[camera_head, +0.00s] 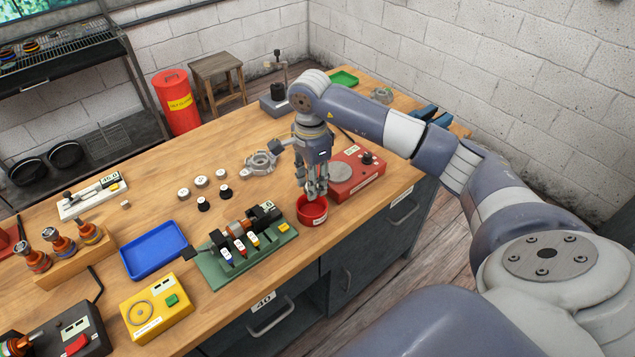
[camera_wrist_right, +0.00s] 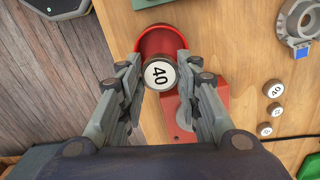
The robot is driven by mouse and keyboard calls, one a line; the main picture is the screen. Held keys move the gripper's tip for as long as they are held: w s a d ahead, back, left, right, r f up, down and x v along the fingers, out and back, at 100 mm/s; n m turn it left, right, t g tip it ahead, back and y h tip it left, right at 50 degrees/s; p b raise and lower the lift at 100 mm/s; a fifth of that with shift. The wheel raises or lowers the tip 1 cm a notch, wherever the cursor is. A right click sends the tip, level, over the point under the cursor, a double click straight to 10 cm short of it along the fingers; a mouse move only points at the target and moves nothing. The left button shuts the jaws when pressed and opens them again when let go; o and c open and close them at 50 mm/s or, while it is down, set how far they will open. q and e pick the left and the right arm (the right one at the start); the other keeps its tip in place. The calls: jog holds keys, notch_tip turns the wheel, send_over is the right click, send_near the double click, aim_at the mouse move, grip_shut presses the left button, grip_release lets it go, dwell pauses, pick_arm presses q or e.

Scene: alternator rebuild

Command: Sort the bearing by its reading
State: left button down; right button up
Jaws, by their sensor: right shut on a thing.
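My right gripper (camera_head: 316,190) is shut on a bearing with a white face marked 40 (camera_wrist_right: 159,74), seen between the fingertips in the right wrist view. In the head view the fingers point down over the red bowl (camera_head: 312,213), and the bearing is mostly hidden by them. The bowl's red wall also shows behind the bearing in the right wrist view (camera_wrist_right: 146,42). I cannot tell how high above the bowl's floor the bearing is. The red tester (camera_head: 344,182) with a round grey plate stands just right of the bowl. My left gripper is not in view.
Several small white-topped round parts (camera_head: 200,182) stand left of the gripper, near a grey metal housing (camera_head: 259,163). A green fixture (camera_head: 237,258), a blue tray (camera_head: 152,263) and a yellow box (camera_head: 156,310) stand along the left. A green tray (camera_head: 344,78) lies at the far end.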

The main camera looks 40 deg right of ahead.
jog(key=shift+w+d, duration=0.15)
jog(key=shift+a+f+b, duration=0.25)
jog(key=shift+f+b, duration=0.05)
jog(key=shift+f, duration=0.05)
jog(key=shift+a+f, duration=0.1)
jog(key=shift+f, duration=0.15)
jog(key=shift+f+b, duration=0.65)
jog(key=shift+f, duration=0.2)
jog(key=shift+d+f, duration=0.2)
jog(key=shift+f, duration=0.2)
jog(key=shift+f+b, duration=0.3)
jog(key=shift+b, duration=0.05)
jog(key=shift+f, duration=0.2)
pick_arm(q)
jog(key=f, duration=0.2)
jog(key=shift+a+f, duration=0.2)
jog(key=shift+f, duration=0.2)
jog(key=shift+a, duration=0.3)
